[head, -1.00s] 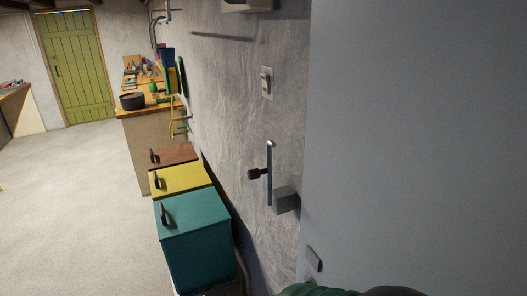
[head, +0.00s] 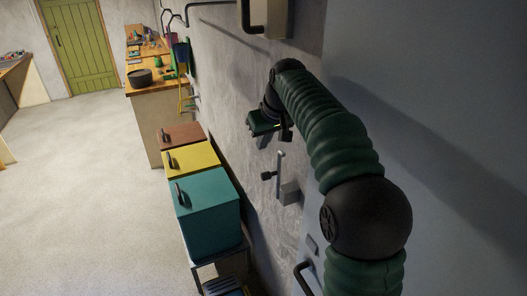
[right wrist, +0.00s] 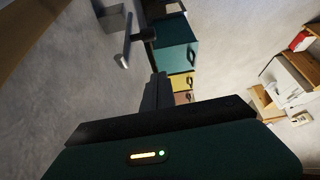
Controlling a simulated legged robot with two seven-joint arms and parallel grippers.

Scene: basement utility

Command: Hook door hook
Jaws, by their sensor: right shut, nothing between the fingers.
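The door hook (head: 281,165) is a thin metal bar with a black knob (head: 267,176), standing upright against the rough wall. A grey block (head: 290,193) sits at its lower end, near the edge of the blue-grey door (head: 430,110). My right gripper (head: 263,142) is above the hook, a little to its left in the head view, apart from it. Its fingers are shut and empty. In the right wrist view the hook (right wrist: 127,45) shows beyond the shut fingertips (right wrist: 157,78), up and to the left. My left gripper is out of view.
A teal bin (head: 207,205), a yellow bin (head: 193,158) and a brown bin (head: 182,136) line the wall below. A dark handle (head: 303,279) shows low on the door. A wall box (head: 275,18) is above my gripper. The floor at left is clear.

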